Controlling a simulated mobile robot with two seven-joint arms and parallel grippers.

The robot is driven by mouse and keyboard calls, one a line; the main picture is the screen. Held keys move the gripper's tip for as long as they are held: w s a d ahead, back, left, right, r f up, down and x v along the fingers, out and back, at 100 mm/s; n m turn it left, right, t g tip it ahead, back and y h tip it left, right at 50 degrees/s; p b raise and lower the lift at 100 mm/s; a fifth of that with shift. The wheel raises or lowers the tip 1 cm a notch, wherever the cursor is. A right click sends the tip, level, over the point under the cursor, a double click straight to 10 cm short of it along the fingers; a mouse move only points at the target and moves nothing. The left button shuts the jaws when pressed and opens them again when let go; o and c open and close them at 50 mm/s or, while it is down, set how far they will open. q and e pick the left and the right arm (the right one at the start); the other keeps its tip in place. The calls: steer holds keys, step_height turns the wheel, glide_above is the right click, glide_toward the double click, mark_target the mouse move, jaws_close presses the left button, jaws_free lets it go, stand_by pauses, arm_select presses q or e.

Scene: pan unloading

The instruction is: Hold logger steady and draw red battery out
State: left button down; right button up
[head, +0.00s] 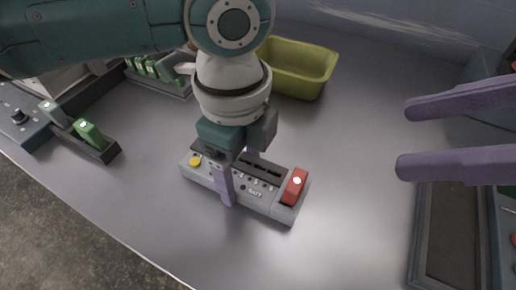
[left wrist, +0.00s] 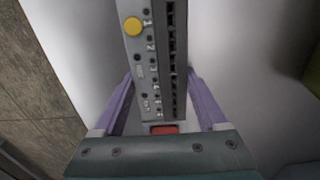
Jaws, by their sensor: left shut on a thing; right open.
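The logger (head: 252,192) is a grey box with a yellow button, a row of slots and small ports. It lies on the metal table in the head view. The red battery (head: 294,186) sits upright in its right end; a part of it also shows in the left wrist view (left wrist: 163,129). My left gripper (head: 238,176) is shut across the middle of the logger (left wrist: 150,60), with one purple finger on each long side. My right gripper (head: 408,138) is open and empty, above the table to the right of the logger and apart from it.
A yellow-green bin (head: 301,68) stands behind the logger. A grey rack with green batteries (head: 158,75) is at the back left. A dark holder with a green battery (head: 88,133) lies at the left. A dark tray (head: 446,235) is at the right. The table between logger and tray is clear.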

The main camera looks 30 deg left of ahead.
steer(key=shift+o, duration=1.3)
steer(key=shift+a, duration=0.25)
steer(key=h, duration=0.7)
glide_toward(297, 181)
steer(key=x, duration=0.9)
steer(key=shift+f, duration=0.1)
steer(key=shift+c, duration=0.3)
jaws_close()
